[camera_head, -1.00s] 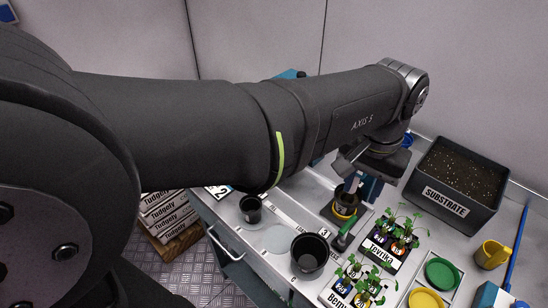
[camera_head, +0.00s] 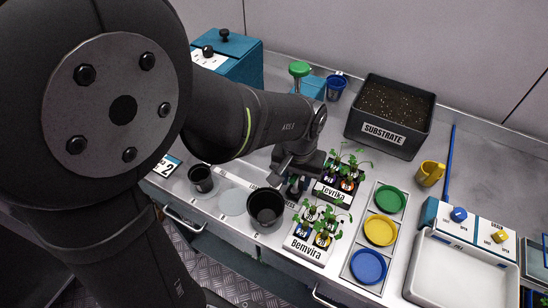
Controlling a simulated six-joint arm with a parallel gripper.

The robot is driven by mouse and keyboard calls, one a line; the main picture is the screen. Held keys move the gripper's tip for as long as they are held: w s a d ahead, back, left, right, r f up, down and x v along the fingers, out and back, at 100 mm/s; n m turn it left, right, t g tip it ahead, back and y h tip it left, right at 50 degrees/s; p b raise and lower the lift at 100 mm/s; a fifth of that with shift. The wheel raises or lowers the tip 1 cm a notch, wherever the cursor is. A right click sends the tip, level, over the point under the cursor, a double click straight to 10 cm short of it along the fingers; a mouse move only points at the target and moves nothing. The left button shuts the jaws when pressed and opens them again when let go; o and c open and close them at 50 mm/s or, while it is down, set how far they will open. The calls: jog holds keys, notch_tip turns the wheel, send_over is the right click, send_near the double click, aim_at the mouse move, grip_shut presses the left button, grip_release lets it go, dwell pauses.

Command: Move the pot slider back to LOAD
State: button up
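My gripper (camera_head: 291,181) points down over the bench, left of the Tevrika plant tray (camera_head: 331,191). It is small and dark here, and I cannot tell whether its fingers are open or touch anything. The pot slider and its handle are not clearly visible; my arm and gripper cover that spot. A pale labelled strip (camera_head: 262,181) on the bench runs towards the gripper, its lettering too small to read surely. A black pot (camera_head: 265,208) stands in front of the strip, and a smaller black pot (camera_head: 201,179) stands further left.
The Bemvira tray (camera_head: 311,243) stands close in front of the Tevrika tray. Green, yellow and blue lids (camera_head: 380,231) lie to the right. The substrate bin (camera_head: 391,128), a yellow cup (camera_head: 430,173) and a white tray (camera_head: 455,268) stand farther right. A teal box (camera_head: 230,58) stands behind my arm.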

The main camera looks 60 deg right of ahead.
jog(key=shift+c, duration=0.3)
grip_shut()
jog(key=shift+w, duration=0.1)
jog(key=w, duration=1)
jog(key=shift+s, duration=0.1)
jog(key=shift+o, duration=0.3)
grip_release()
